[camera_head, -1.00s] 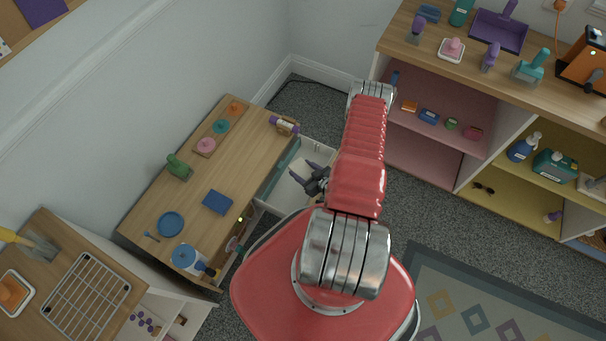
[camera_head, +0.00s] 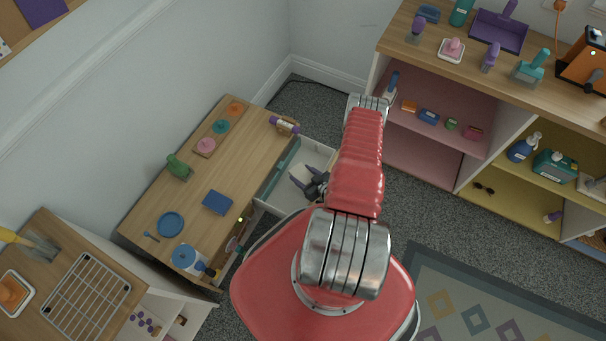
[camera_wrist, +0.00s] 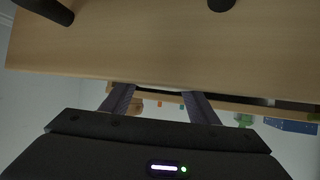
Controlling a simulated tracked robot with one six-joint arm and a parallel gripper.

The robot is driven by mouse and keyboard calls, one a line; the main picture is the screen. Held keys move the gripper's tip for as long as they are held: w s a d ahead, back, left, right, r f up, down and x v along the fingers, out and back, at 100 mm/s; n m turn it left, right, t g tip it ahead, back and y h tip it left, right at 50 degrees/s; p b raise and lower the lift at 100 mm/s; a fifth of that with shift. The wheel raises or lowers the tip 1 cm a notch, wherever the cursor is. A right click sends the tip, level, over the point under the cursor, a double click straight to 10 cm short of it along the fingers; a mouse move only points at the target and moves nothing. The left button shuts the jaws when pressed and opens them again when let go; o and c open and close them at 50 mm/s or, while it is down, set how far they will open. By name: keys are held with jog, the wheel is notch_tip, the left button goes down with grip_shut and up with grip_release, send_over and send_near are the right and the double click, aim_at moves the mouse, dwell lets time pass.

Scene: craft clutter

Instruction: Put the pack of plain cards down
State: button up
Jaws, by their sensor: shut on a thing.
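In the head view my gripper (camera_head: 303,183) is over the white open drawer (camera_head: 322,152) on the right side of the low wooden table. Its dark fingers point left and hold a small pale thing, apparently the pack of plain cards (camera_head: 300,173). In the wrist view the fingers of my gripper (camera_wrist: 160,92) have a thin pale edge between their tips, which seems to be the same pack. Most of the pack is hidden, and I cannot tell whether it touches the drawer floor.
The wooden table top (camera_head: 240,160) holds a blue box (camera_head: 217,202), a blue plate (camera_head: 170,224), a green figure (camera_head: 179,168) and a peg board (camera_head: 206,145). A shelf unit (camera_head: 425,160) stands to the right. Carpet is clear between them.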

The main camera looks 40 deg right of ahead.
jog(key=shift+f, duration=0.6)
jog(key=o, duration=1.1)
jog(key=shift+r, duration=0.1)
jog(key=shift+r, duration=0.45)
jog(key=v, duration=1.2)
jog(key=shift+d+r, duration=0.1)
